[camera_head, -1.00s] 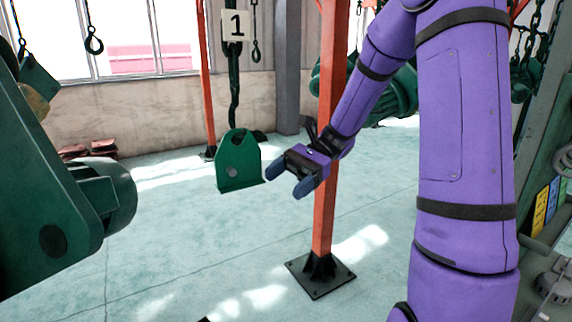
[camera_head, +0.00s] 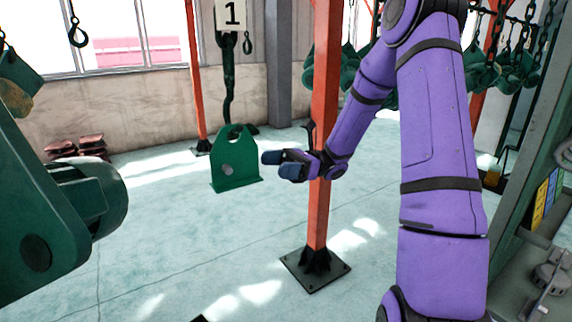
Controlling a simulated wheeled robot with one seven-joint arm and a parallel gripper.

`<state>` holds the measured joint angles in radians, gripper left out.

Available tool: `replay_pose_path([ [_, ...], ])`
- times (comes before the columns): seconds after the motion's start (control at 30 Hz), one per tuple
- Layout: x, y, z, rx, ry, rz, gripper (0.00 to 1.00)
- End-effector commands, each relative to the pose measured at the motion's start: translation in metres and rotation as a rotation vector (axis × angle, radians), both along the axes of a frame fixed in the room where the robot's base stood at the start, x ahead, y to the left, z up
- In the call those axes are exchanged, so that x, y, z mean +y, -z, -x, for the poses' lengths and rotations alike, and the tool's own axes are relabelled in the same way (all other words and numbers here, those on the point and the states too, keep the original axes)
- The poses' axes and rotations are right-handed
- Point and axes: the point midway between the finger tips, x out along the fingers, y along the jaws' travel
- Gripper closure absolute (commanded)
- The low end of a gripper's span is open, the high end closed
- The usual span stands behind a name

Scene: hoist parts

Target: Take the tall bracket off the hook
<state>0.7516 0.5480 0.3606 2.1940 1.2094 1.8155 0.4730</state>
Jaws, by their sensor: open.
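The tall bracket (camera_head: 235,163) is a green plate with a flat foot and a round hole. It hangs upright from a dark hook (camera_head: 228,108) under the sign marked 1. My gripper (camera_head: 268,165) is open and empty just to the right of the bracket, with its dark fingertips pointing left toward the plate. In the picture the fingertips lie close to the bracket's right edge; I cannot tell the gap in depth. The contact between hook and bracket top is small and hard to make out.
An orange post (camera_head: 322,130) on a dark base plate stands right behind my wrist. A large green machine (camera_head: 60,220) fills the left side. More green parts hang on chains (camera_head: 490,70) at the upper right. The floor below the bracket is clear.

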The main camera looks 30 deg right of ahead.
Motion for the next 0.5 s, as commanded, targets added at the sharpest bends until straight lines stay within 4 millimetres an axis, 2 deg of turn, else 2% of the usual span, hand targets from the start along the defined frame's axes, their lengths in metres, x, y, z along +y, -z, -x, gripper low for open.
replay_pose_path([
  [0.5,0.052,-0.013,0.0,-0.001,-0.003,0.001,0.24],
])
